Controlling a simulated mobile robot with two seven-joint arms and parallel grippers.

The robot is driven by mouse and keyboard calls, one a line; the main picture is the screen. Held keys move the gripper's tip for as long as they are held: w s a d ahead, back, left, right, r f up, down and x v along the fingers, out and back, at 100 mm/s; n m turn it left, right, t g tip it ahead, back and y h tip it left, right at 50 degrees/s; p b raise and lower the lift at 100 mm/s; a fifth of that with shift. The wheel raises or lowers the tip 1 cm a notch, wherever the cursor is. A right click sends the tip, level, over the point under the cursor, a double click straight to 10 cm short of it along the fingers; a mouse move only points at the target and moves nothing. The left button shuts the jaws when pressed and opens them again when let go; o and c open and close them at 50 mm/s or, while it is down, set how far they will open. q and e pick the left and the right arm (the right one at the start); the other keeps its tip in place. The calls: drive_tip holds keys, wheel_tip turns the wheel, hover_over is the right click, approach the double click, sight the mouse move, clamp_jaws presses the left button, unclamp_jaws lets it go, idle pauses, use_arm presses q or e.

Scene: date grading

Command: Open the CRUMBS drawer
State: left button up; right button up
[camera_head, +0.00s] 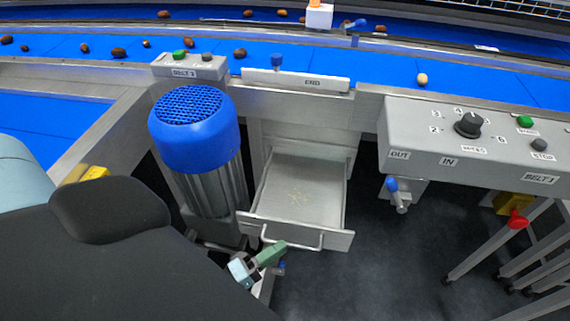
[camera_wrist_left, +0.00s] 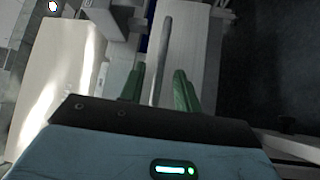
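A grey metal drawer (camera_head: 325,190) stands pulled out below the belt, with a few pale crumbs on its floor. Its front panel (camera_head: 338,240) carries a bar handle (camera_head: 300,246); I cannot read a CRUMBS label. My left gripper (camera_head: 275,252), with green fingers, is at the left end of the handle. In the left wrist view the fingers (camera_wrist_left: 158,92) stand apart on either side of a grey bar (camera_wrist_left: 163,55), which looks like the handle, with gaps to it. My right gripper is not in view.
A blue-capped motor (camera_head: 195,130) stands just left of the drawer. A control box (camera_head: 475,145) with a knob and buttons is at the right. A blue belt (camera_head: 350,65) carrying several dates runs behind. Dark floor (camera_head: 390,260) is clear right of the drawer.

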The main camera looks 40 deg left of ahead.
use_arm(q)
drive_tip(key=v, duration=0.4)
drive_tip(key=shift+s+a, duration=0.1)
drive_tip(key=shift+s, duration=0.25)
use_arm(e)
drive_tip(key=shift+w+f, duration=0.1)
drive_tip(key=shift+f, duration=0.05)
